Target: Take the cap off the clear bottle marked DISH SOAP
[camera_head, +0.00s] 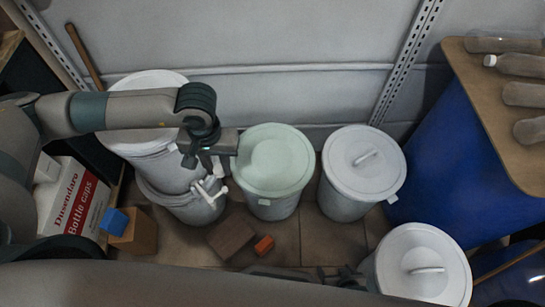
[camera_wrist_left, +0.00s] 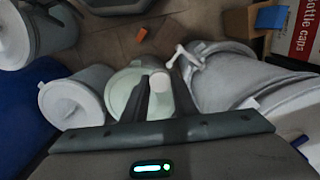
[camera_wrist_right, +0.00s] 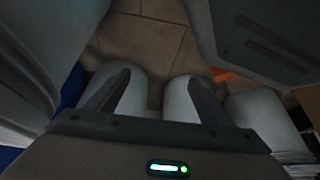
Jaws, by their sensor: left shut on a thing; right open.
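My left gripper (camera_head: 207,165) is above the drums near the pale green lid. In the left wrist view its fingers (camera_wrist_left: 161,90) are shut on a small white rounded thing (camera_wrist_left: 160,84); I cannot tell whether it is a cap. Several clear bottles lie on a brown board at the far right. One bottle (camera_head: 520,65) has a white cap (camera_head: 490,60) at its left end. No DISH SOAP marking is legible. My right gripper (camera_head: 325,277) is low at the bottom of the head view, partly hidden. Its fingers (camera_wrist_right: 158,95) are open and empty in the right wrist view.
The board (camera_head: 478,105) rests on a blue drum (camera_head: 440,150). Lidded drums stand along the wall: a pale green one (camera_head: 275,160), a white one (camera_head: 363,165) and a nearer one (camera_head: 422,265). A white spigot (camera_head: 212,190) is beside the left drums. Boxes and blocks are at left.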

